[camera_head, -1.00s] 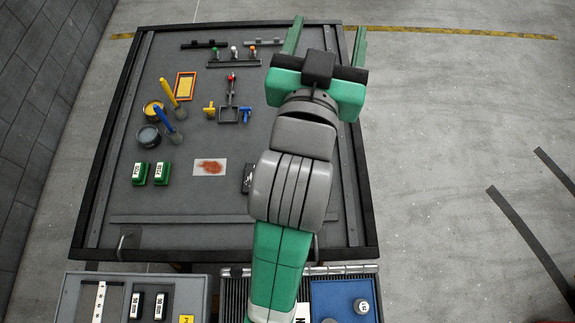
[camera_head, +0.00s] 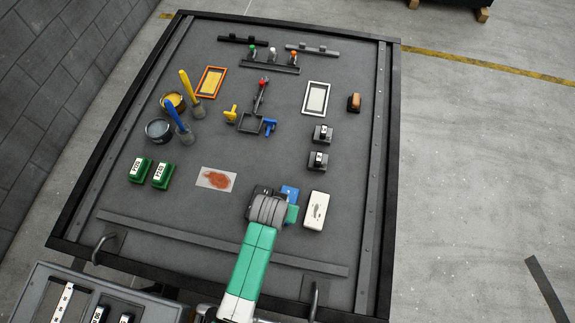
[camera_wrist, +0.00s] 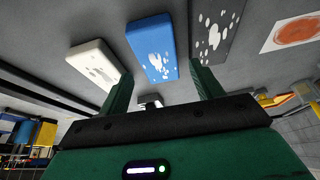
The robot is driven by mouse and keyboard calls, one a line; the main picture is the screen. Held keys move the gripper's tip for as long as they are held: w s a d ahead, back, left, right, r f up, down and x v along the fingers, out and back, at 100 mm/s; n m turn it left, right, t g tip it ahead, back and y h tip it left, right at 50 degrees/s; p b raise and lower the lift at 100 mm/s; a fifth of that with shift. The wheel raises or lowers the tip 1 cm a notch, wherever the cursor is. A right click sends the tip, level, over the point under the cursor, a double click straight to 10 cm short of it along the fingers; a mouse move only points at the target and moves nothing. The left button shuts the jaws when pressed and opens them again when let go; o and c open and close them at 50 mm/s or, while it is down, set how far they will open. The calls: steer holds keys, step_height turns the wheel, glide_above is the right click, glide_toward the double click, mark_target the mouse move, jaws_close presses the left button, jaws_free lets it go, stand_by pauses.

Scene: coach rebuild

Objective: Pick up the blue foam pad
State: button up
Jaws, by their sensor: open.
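The blue foam pad (camera_wrist: 152,47) shows in the wrist view, a flat rectangular block with white speckles. It lies between a white pad (camera_wrist: 93,65) and a dark grey speckled pad (camera_wrist: 216,28). My gripper (camera_wrist: 163,84) is open with nothing between its two green fingers; the blue pad lies beyond the fingertips, roughly in line with the gap. In the head view a corner of the blue pad (camera_head: 289,193) shows beside my wrist, which hides the rest. The white pad (camera_head: 316,210) lies just to its right.
A card with a rust-coloured stain (camera_head: 216,179) and two green labelled blocks (camera_head: 140,170) lie left of the pads. Two small dark blocks (camera_head: 318,160) stand behind the white pad. A raised strip (camera_head: 210,243) crosses the table's front. The dark table's right front area is clear.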

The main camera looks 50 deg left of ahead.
steer(key=x, duration=0.3)
steer(key=b+x, duration=0.1)
steer(key=x, duration=0.1)
steer(key=shift+w+f, duration=0.15)
steer(key=shift+w, duration=0.25)
steer(key=c, duration=0.8)
